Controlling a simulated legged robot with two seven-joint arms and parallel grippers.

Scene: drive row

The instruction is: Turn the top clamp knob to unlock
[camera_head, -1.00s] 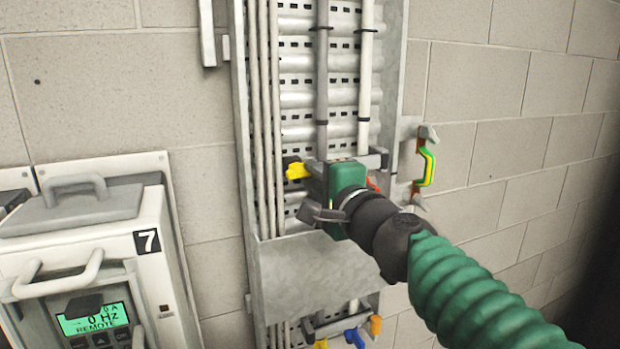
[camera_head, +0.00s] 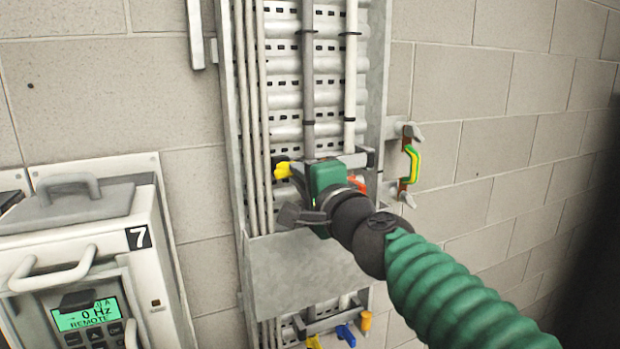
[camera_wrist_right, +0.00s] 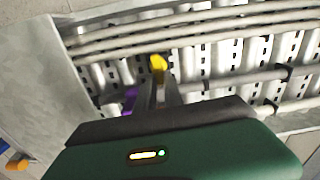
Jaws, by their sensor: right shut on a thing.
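The top clamp is a grey bar (camera_head: 352,160) across the grey cable ladder, with a yellow knob (camera_head: 282,170) at its left end and an orange-red knob (camera_head: 357,184) at its right. My right gripper (camera_head: 308,212), with its green body, is against the clamp between these two and hides its middle in the head view. My left gripper is not in view.
A lower clamp (camera_head: 330,318) has yellow, blue and orange knobs, below a grey plate (camera_head: 300,270). A green-yellow strap (camera_head: 412,165) is on the right. A white drive unit (camera_head: 90,240) marked 7 stands at the left. The block wall (camera_head: 500,130) at right is bare.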

